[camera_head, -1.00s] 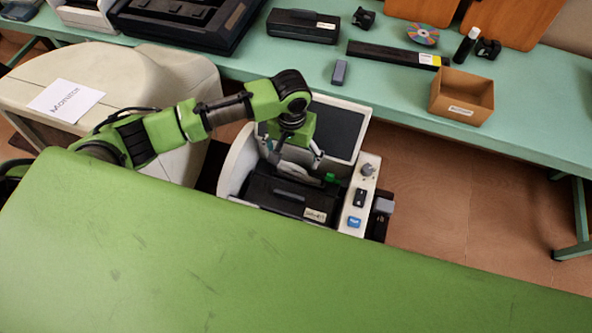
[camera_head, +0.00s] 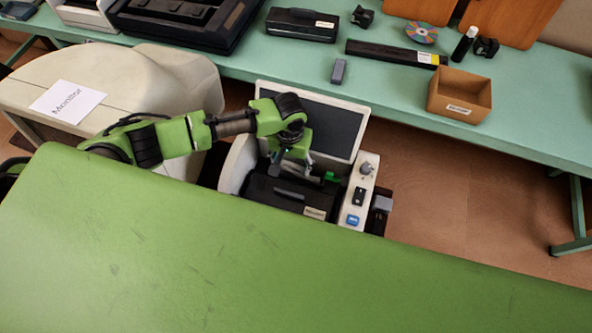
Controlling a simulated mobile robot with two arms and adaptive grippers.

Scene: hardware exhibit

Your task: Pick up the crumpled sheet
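My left gripper (camera_head: 290,168) is over the black case (camera_head: 290,196) in the cream-rimmed tray on my own body, pointing down. Its two fingers look spread apart, and I see nothing clearly held between them. I cannot pick out the crumpled sheet with certainty. A small greyish lump (camera_head: 367,168) on the white side panel, right of the gripper, could be it, but it is too small to tell. The space beneath the gripper is partly hidden by the wrist. My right gripper is not in view.
A long teal table (camera_head: 420,95) stands behind, with an open cardboard box (camera_head: 459,95), a disc (camera_head: 421,33), a dark bar (camera_head: 392,52) and a grey block (camera_head: 338,71). Floor is clear at right.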

